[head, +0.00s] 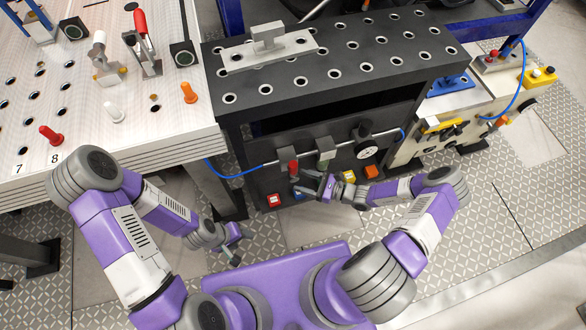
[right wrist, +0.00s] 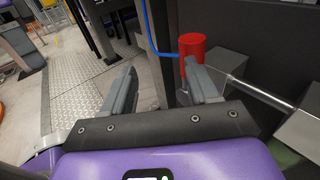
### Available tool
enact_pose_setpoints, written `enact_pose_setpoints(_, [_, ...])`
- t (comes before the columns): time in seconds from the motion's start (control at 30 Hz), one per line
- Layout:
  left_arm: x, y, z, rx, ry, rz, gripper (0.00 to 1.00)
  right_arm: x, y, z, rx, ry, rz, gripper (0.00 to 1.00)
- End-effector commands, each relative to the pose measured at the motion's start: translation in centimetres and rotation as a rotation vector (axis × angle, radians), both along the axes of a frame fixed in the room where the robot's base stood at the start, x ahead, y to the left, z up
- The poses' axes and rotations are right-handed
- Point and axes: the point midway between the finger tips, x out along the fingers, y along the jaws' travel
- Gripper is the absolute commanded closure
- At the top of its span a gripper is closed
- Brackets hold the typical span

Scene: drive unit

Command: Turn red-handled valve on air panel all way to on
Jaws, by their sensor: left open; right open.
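The red valve handle (head: 293,168) sits on the pipe of the dark air panel (head: 240,150), under the black bench top. In the right wrist view it is a red cylinder (right wrist: 192,50), standing upright beside a grey block. My right gripper (head: 316,186) is open in front of the panel, just right of and below the handle. In the wrist view its fingers (right wrist: 160,88) are apart with nothing between them. The handle is behind the right-hand finger, which hides part of it; contact cannot be told. My left gripper (head: 234,242) is open and low, away from the panel.
A round gauge (head: 366,152) and a grey block (head: 326,150) are on the same pipe. Red (head: 274,200), yellow (head: 349,176) and orange (head: 371,171) parts sit below. A blue hose (head: 232,175) runs left. A white perforated table (head: 150,130) stands left; the floor between is clear.

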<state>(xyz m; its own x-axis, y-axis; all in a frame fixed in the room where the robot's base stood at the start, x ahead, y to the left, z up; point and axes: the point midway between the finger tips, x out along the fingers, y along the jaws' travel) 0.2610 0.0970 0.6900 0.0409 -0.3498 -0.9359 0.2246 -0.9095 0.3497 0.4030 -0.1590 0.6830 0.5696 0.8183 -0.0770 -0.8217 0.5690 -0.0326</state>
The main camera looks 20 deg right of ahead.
Motion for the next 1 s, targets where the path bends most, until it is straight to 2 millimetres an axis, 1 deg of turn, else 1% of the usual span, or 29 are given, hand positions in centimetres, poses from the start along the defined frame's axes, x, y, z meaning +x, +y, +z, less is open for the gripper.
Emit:
enact_pose_setpoints(0.03, [0.0,0.0,-0.3,0.000,0.000,0.000,0.45,0.8,-1.4,-0.2,0.037,-0.009,-0.066,0.41])
enact_pose_setpoints(0.07, [0.0,0.0,-0.4,0.000,0.000,0.000,0.45,1.1,-2.1,-0.2,0.052,-0.013,-0.094,0.41])
enact_pose_setpoints(0.1, [0.0,0.0,-0.4,0.000,0.000,0.000,0.45,1.5,-2.6,-0.1,0.068,-0.020,-0.121,0.41])
enact_pose_setpoints(0.17, [0.0,0.0,-0.5,0.000,0.000,0.000,0.45,2.0,-2.9,0.0,0.081,-0.025,-0.143,0.41])
enact_pose_setpoints(0.27, [0.0,0.0,-0.5,0.000,-0.001,0.000,0.45,2.8,-2.2,0.1,0.087,-0.026,-0.149,0.41])
enact_pose_setpoints(0.5, [0.0,0.0,-1.0,0.000,-0.001,0.000,0.45,5.4,0.8,0.1,0.085,-0.025,-0.145,0.41])
enact_pose_setpoints(0.6, [0.0,0.0,-1.1,0.000,-0.001,0.000,0.45,6.2,1.6,0.1,0.083,-0.024,-0.145,0.41])
enact_pose_setpoints(0.73, [0.0,0.0,-1.2,0.000,-0.001,0.000,0.45,6.8,2.2,0.1,0.082,-0.023,-0.145,0.41])
enact_pose_setpoints(1.0, [0.0,0.0,-1.2,0.000,-0.001,0.000,0.45,6.8,2.3,0.1,0.081,-0.023,-0.145,0.41])
